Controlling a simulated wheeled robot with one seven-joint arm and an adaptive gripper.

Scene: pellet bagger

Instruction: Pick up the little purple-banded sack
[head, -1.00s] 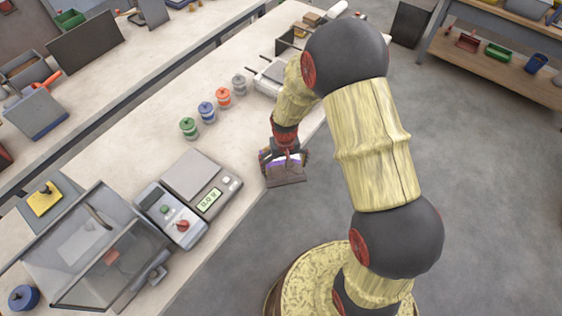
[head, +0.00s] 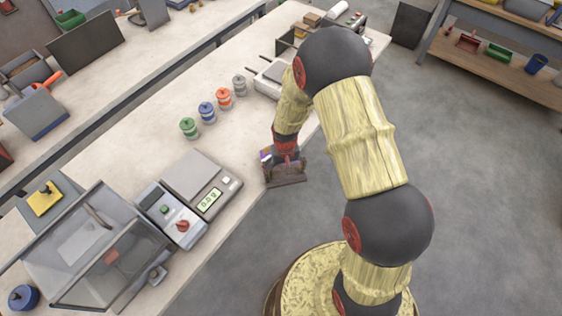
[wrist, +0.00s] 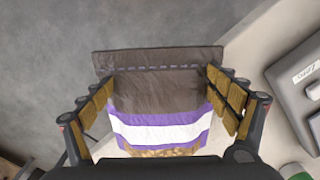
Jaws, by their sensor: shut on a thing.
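The little purple-banded sack (wrist: 162,92) has a dark brown top with a stitched seam, a white band between purple stripes, and tan pellets showing at its bottom end. My gripper (wrist: 160,100) is shut on it, with one finger against each side edge. In the head view the sack (head: 287,178) shows at the front edge of the counter, partly hidden by my gripper (head: 284,160). Whether it touches the counter is unclear.
The counter (head: 235,148) holds a scale (head: 197,175) reading 0.0 g, several small coloured jars (head: 207,113) and a clear-walled bin (head: 90,240). Grey floor (head: 480,200) lies open to the right. A shelf bench (head: 500,60) stands at the back right.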

